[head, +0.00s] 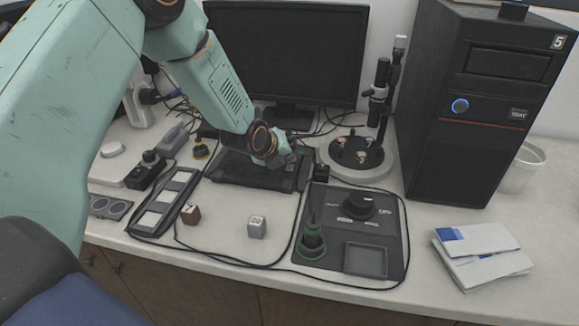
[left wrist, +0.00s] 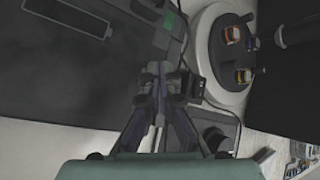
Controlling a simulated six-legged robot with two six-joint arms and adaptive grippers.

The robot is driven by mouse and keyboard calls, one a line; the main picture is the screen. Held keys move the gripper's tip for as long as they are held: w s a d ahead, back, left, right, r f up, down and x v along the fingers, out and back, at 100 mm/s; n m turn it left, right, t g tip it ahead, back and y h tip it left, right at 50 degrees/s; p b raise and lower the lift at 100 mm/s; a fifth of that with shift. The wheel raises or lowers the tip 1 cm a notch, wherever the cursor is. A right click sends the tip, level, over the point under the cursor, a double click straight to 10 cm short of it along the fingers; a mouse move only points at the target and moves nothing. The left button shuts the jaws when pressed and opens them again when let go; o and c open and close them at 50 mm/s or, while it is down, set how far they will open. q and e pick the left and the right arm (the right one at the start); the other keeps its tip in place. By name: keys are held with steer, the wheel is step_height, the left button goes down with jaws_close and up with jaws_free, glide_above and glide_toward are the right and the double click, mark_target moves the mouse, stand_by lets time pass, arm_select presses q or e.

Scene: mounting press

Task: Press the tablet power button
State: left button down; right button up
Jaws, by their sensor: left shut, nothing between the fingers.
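The tablet (head: 243,172) is a dark flat slab lying on the white bench below the monitor. In the left wrist view the tablet (left wrist: 75,85) fills the left side, with a pale outline and a green mark on its dark surface. My left gripper (head: 283,158) reaches over the tablet's right part. Its fingers (left wrist: 160,82) are shut and empty, with the tips near the tablet's right edge. I cannot tell whether they touch it. I cannot make out the power button. My right gripper is in neither view.
A microscope-like stand (head: 357,155) is close right of the gripper. A black control box (head: 345,235) with a knob is in front, its cable looping round. Two small cubes (head: 257,227) lie on the bench. A black computer tower (head: 470,110) and white papers (head: 482,250) are at right.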

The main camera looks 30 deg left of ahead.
mark_target(288, 168)
arm_select(q)
steer(key=shift+f, duration=0.3)
steer(key=shift+f, duration=0.4)
stand_by(0.8)
steer(key=shift+r+p, duration=0.9)
steer(key=shift+p, duration=0.2)
step_height(288, 168, up, 5)
steer(key=p, duration=0.5)
stand_by(0.6)
